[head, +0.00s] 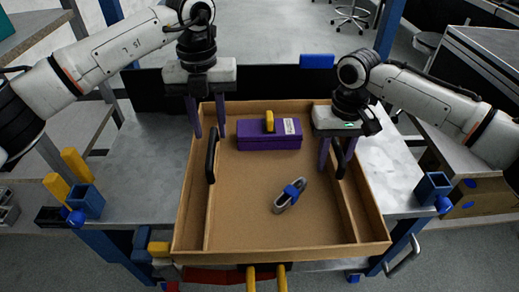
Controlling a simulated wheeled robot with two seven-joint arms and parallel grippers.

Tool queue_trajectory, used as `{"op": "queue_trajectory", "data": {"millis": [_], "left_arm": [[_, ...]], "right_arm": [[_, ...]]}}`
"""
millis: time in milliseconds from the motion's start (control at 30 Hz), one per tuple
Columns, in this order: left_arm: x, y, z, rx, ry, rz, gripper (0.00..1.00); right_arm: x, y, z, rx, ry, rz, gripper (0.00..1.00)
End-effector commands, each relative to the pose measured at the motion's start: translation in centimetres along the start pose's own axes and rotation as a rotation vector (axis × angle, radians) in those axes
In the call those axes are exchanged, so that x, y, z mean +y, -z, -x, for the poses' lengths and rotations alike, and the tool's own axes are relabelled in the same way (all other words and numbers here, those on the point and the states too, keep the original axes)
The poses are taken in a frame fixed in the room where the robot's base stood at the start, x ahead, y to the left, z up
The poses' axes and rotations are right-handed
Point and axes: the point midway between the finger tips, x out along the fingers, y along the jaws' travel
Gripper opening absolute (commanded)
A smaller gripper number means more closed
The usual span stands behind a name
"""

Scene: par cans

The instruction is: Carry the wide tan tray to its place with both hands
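The wide tan tray (245,220) sits on the grey workbench with a black handle along each side. My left gripper (207,130) is open above the tray's far left side, its purple fingers apart. The left handle (211,157) shows just in front of it and looks free. My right gripper (336,164) is open at the right handle (340,164), with a purple finger on each side of it in the picture. I cannot tell whether those fingers touch the handle or are above it.
Inside the tray are a purple box (262,141) with a yellow part on top and a grey-blue clamp-like tool (290,195). Blue holders (86,201) (432,187) stand at the bench's left and right edges. Bare bench (150,170) lies left of the tray.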

Motion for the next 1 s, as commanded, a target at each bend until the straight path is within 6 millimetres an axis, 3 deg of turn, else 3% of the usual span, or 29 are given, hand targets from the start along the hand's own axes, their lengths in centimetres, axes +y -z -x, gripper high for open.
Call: {"op": "queue_trajectory", "data": {"millis": [133, 367, 800, 1000], "left_arm": [[0.0, 0.0, 2.0, 0.000, -0.001, 0.001, 0.33], [0.0, 0.0, 2.9, 0.002, -0.001, 0.000, 0.33], [0.0, 0.0, 2.8, 0.002, -0.001, 0.000, 0.33], [0.0, 0.0, 2.8, 0.002, -0.001, 0.000, 0.33]], "right_arm": [[0.0, 0.0, 0.0, 0.000, 0.000, 0.000, 0.33], [0.0, 0.0, 1.2, 0.001, 0.001, 0.001, 0.33], [-0.1, 0.0, 9.9, 0.002, 0.001, 0.000, 0.33], [0.0, 0.0, 11.8, 0.000, 0.000, 0.001, 0.33]]}}
